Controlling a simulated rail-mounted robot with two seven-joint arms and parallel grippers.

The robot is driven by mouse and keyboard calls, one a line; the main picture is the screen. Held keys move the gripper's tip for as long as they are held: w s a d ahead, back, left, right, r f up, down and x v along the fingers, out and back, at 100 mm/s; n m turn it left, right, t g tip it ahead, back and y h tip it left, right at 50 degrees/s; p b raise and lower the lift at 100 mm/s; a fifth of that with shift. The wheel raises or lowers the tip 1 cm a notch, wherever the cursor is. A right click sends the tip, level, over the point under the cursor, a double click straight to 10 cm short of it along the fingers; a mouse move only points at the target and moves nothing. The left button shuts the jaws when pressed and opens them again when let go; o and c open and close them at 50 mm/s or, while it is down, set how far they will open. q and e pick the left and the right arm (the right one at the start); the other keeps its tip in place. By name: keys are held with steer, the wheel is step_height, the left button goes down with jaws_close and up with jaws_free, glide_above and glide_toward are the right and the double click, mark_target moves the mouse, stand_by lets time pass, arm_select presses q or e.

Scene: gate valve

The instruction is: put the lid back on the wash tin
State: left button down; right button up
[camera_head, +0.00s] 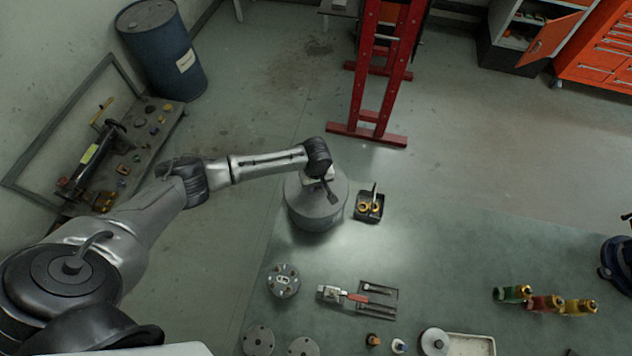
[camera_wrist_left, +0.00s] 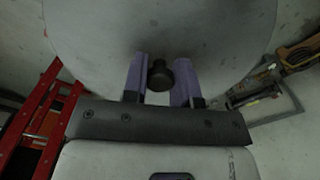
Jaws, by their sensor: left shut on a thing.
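The wash tin (camera_head: 315,221) is a grey round drum on the green bench, left of the small black tray. Its grey round lid (camera_head: 336,205) shows over the top of it and fills the upper part of the left wrist view (camera_wrist_left: 215,60). My left gripper (camera_head: 327,188) is over the lid. In the left wrist view its two purple fingers (camera_wrist_left: 160,80) are shut on the lid's dark knob (camera_wrist_left: 159,75). I cannot tell whether the lid touches the tin's rim or hangs just above it. The right gripper is not in view.
A small black tray (camera_head: 369,216) with brass rings stands close right of the tin. A round flange (camera_head: 283,281), a red-handled tool (camera_head: 340,295) and coloured fittings (camera_head: 545,302) lie nearer. The bench (camera_head: 440,240) is clear right of the black tray.

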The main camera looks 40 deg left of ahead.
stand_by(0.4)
arm_select(q)
steer(key=c, duration=1)
jaws_free()
steer(key=o, duration=0.7)
steer(key=shift+c, duration=0.2)
steer(key=shift+r, duration=0.15)
steer(key=shift+r+p, duration=1.3)
steer(key=shift+p, duration=0.55)
steer(key=shift+r+p, duration=2.05)
steer(key=shift+p, duration=0.5)
steer(key=shift+c, duration=0.2)
